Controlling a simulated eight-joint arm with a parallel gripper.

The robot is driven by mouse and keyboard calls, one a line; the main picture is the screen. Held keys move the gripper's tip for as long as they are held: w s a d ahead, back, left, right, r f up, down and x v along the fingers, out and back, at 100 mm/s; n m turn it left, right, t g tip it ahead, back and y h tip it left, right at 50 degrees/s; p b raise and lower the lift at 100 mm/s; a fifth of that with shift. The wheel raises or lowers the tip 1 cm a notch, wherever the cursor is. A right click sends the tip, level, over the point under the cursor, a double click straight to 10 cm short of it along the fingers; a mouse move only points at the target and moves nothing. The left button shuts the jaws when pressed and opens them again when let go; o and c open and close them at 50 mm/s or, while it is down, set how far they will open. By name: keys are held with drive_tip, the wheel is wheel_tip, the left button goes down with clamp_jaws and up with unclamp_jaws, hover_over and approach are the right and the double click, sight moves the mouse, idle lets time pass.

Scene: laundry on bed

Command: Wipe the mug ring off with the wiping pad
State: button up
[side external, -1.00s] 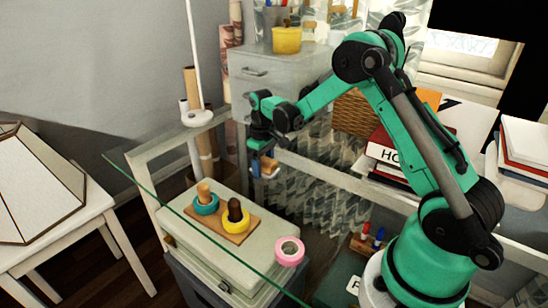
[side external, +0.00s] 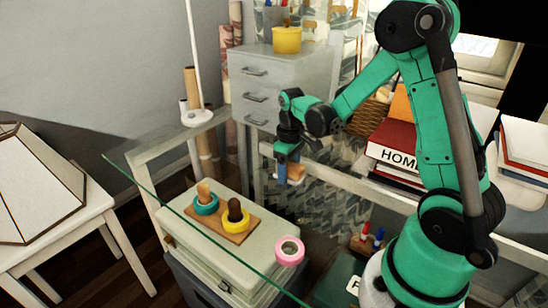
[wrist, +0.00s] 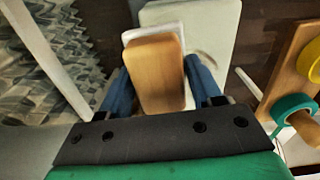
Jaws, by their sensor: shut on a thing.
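My gripper (side external: 288,174) is shut on the wiping pad (wrist: 156,72), a wooden block with a white layer showing at its far edge. In the wrist view the blue fingers of my gripper (wrist: 160,88) stand on either side of the block. In the side view only a small tan part of the pad (side external: 297,172) shows beside the fingers. The pad is held over the glass desk; I cannot tell whether it touches the glass.
A wooden board (side external: 246,228) carries a teal ring (side external: 206,207) and a yellow ring (side external: 236,225) on pegs. A pink tape roll (side external: 289,251) is near the glass edge. Books (side external: 392,145) and a marker holder (side external: 362,246) are near my arm. A drawer unit (side external: 262,112) stands behind.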

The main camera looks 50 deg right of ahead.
sight(289, 164)
drive_tip(key=shift+r, duration=2.95)
drive_tip(key=w+d+r, duration=0.5)
drive_tip(key=d+r, duration=0.7)
drive_tip(key=shift+m, duration=0.4)
drive_tip(key=f, duration=1.9)
drive_tip(key=shift+s+f, duration=0.2)
drive_tip(key=shift+f, duration=0.2)
drive_tip(key=shift+f, duration=0.2)
